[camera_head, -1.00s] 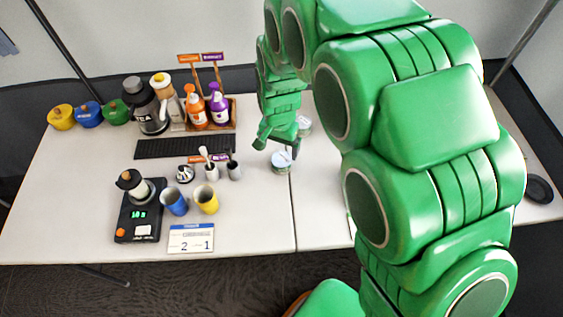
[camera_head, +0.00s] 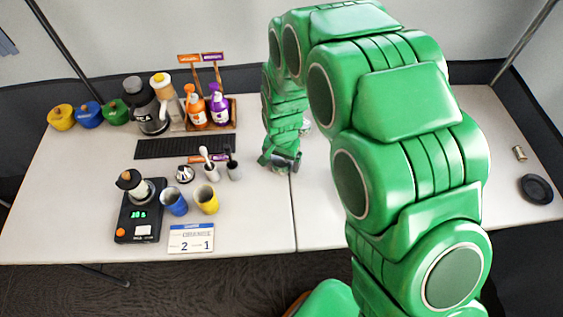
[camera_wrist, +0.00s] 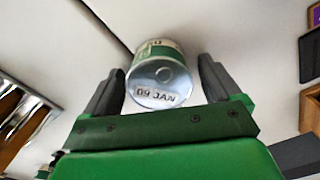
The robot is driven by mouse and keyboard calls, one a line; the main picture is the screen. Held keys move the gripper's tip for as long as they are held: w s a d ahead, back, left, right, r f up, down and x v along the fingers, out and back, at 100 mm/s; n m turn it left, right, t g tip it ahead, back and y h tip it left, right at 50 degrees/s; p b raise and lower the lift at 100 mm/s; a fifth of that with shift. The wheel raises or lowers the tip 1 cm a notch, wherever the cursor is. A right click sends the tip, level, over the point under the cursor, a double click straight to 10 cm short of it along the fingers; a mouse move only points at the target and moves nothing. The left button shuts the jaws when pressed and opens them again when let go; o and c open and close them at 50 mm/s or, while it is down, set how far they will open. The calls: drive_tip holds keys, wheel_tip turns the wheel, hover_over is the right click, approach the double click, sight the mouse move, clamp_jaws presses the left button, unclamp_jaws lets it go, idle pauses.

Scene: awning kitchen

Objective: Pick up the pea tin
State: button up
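The tin (camera_wrist: 160,85) shows in the wrist view with a bare metal lid stamped "09 JAN" and a green and white label. It sits between the two fingers of my gripper (camera_wrist: 160,90), with narrow gaps beside it, and the fingers do not look closed on it. I cannot read the label to confirm that it is peas. In the head view my gripper (camera_head: 281,162) is low over the table near the seam and largely hides the tin.
Another tin (camera_head: 306,126) is partly hidden behind my arm. Left stand cups (camera_head: 206,198), a black scale (camera_head: 139,212) and a bottle rack (camera_head: 231,112). A small can (camera_head: 519,152) and a black round dish (camera_head: 537,189) lie far right. The table right of the seam looks mostly clear.

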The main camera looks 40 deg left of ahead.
sight(282, 159)
drive_tip(key=c, duration=1.1)
drive_tip(key=shift+o, duration=0.2)
drive_tip(key=shift+r, duration=0.15)
drive_tip(key=shift+r, duration=0.25)
drive_tip(key=r, duration=0.3)
drive_tip(key=shift+s+d, duration=0.1)
drive_tip(key=shift+d, duration=0.1)
drive_tip(key=s+d+r, duration=0.8)
drive_tip(key=d+r, duration=0.1)
drive_tip(key=d, duration=0.2)
